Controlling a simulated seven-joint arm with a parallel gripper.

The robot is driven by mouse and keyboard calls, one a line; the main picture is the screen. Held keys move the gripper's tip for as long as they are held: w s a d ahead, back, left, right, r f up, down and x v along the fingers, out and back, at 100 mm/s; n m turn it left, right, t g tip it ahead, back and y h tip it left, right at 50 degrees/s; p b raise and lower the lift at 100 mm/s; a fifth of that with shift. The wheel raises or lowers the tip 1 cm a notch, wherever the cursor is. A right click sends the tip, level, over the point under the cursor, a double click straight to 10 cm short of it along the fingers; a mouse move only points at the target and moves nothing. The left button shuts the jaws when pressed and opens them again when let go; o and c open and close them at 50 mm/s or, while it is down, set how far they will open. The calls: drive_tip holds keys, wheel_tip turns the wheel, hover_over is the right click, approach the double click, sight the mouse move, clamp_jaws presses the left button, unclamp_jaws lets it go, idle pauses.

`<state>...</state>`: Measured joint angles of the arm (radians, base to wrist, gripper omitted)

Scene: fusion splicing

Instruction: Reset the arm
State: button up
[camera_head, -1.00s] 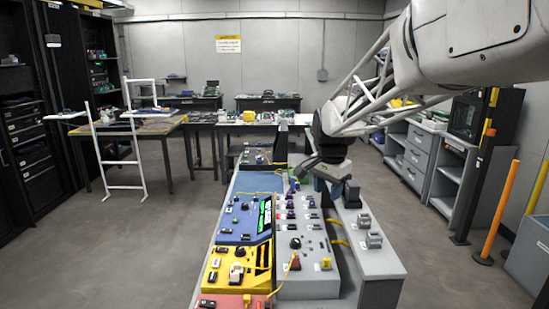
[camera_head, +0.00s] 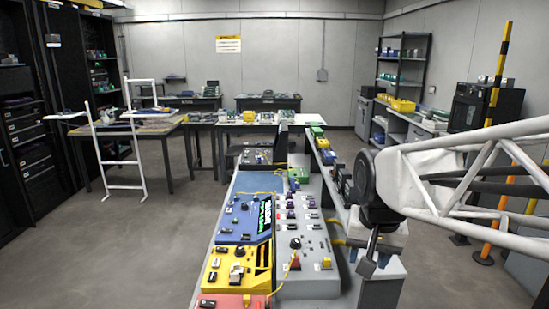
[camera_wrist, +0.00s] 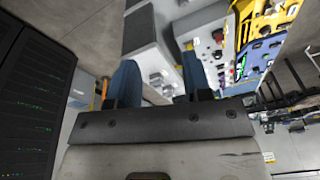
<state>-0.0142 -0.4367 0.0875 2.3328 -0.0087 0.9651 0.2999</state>
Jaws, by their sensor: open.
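My gripper (camera_wrist: 160,82) shows in the wrist view with its two blue fingers apart and nothing visible between them. In the head view my gripper (camera_head: 367,262) hangs at the right side of the bench, mostly hidden behind my wrist, and only a small dark part shows. My white lattice arm (camera_head: 475,180) reaches in from the right edge. The long bench carries a grey control panel (camera_head: 307,262), a blue panel (camera_head: 236,218) and a yellow panel (camera_head: 222,268). My gripper appears to the right of these panels, apart from them.
A red panel (camera_head: 232,301) is at the bench's near end. Dark and green modules line the bench's far right side. An orange post (camera_head: 488,235) and a dark cabinet (camera_head: 485,107) stand at right.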

drive_tip(key=s+f+n, duration=0.3)
drive_tip(key=s+f, duration=0.1)
drive_tip(key=s, duration=0.7)
drive_tip(key=shift+s+d+f, duration=0.3)
drive_tip(key=shift+s+d, duration=0.05)
drive_tip(key=shift+d, duration=0.1)
